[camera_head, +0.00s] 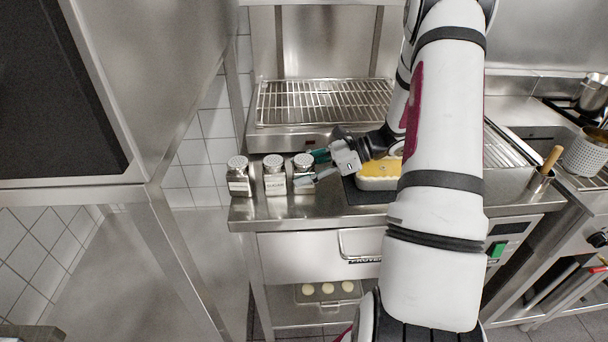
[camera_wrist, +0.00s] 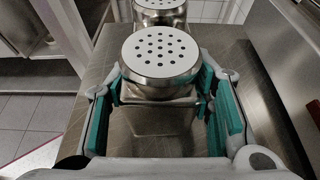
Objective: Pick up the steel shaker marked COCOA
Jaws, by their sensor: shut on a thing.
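Three steel shakers with perforated lids stand in a row on the steel counter: a left one (camera_head: 238,177), a middle one (camera_head: 274,175) and a right-hand one (camera_head: 302,164). The left and middle ones show white labels, too small to read surely. I cannot tell which is marked COCOA. My gripper (camera_head: 311,169) reaches in from the right and is shut on the right-hand shaker. In the wrist view the teal finger pads of my gripper (camera_wrist: 163,112) flank this shaker (camera_wrist: 160,57). It looks upright; its label is hidden there. Another shaker (camera_wrist: 160,12) stands just beyond it.
A wire rack (camera_head: 325,100) stands behind the shakers. A pan of yellow food (camera_head: 380,183) sits right of them, partly behind my arm. The counter's left and front edges (camera_head: 300,219) are close to the shakers. A steel upright and tiled wall are at left.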

